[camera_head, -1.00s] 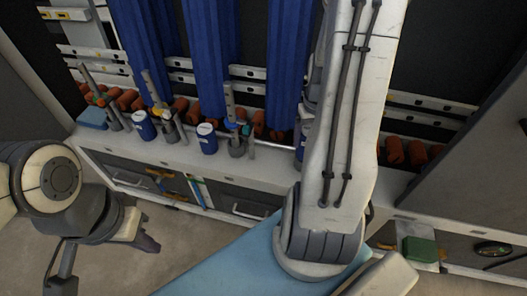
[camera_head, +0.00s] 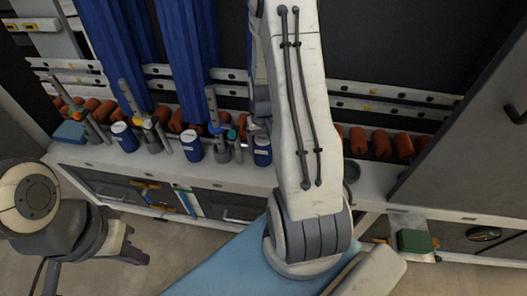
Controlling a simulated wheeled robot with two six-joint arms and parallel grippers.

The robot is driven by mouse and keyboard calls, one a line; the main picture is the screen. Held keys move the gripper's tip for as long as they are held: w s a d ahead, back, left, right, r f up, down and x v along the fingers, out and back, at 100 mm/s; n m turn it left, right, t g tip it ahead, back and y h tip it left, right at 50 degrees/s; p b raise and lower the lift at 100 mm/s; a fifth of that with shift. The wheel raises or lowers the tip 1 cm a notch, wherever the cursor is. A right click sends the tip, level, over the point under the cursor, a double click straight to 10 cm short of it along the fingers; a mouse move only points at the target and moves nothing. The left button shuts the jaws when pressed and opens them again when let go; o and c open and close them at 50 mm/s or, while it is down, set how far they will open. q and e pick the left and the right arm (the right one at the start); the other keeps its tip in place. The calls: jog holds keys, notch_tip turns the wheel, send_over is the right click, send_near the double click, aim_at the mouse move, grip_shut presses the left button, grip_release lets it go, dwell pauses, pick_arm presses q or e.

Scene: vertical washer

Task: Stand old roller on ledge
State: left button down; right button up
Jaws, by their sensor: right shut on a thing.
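Two tall blue rollers (camera_head: 112,45) and (camera_head: 190,55) stand upright at the back, over the pale ledge (camera_head: 285,178). A third blue roller (camera_head: 257,55) shows only as a narrow strip beside my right arm, which hides most of it. My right gripper (camera_head: 259,108) is mostly hidden behind the forearm; it is shut, and this third roller is the thing at it. The roller's lower end and its contact with the ledge are hidden. My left gripper (camera_head: 132,247) is low at the left, in front of the cabinet, empty with its fingers apart.
Blue-and-white canisters (camera_head: 192,148) and grey upright tools (camera_head: 217,125) stand along the ledge. Several orange-red cylinders (camera_head: 382,140) line the back. A blue block (camera_head: 70,133) lies at the ledge's left end. A dark panel (camera_head: 465,150) rises at right; a green box (camera_head: 414,240) is below.

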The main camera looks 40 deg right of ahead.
jog(key=shift+f, duration=1.3)
jog(key=shift+f, duration=0.1)
jog(key=shift+f, duration=0.1)
jog(key=o, duration=1.4)
jog(key=shift+o, duration=0.2)
notch_tip(320, 180, up, 12)
jog(key=shift+f+p, duration=0.2)
jog(key=shift+p, duration=0.65)
jog(key=shift+r, duration=0.45)
